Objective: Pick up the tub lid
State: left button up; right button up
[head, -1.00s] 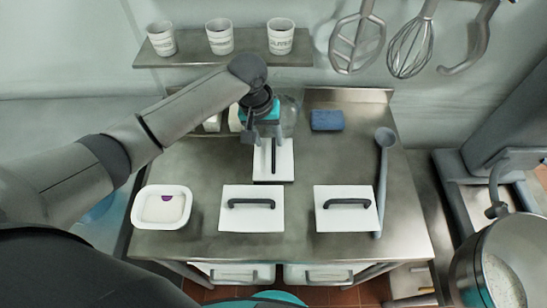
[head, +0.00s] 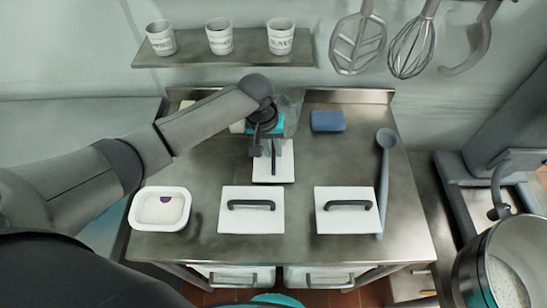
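A small white square lid (head: 286,172) with a dark upright-running handle lies at the back middle of the steel table. Two larger white lids with dark handles, a middle one (head: 251,222) and a right one (head: 346,222), lie near the front edge. A white open tub (head: 160,226) with pale contents and a purple mark stands at the front left. My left gripper (head: 264,150) is just over the back edge of the small lid, by its handle. The fingertips overlap the handle, so I cannot tell whether they grip it. My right gripper is out of view.
A blue block (head: 327,121) and a long grey ladle (head: 384,170) lie at the right of the table. Cups stand on the wall shelf (head: 300,60). Mixer tools hang at upper right. A steel bowl (head: 470,264) is at lower right. Table between the lids is clear.

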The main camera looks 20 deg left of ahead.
pick_arm(q)
grip_shut()
jog(key=shift+r, duration=0.1)
dwell(0.3)
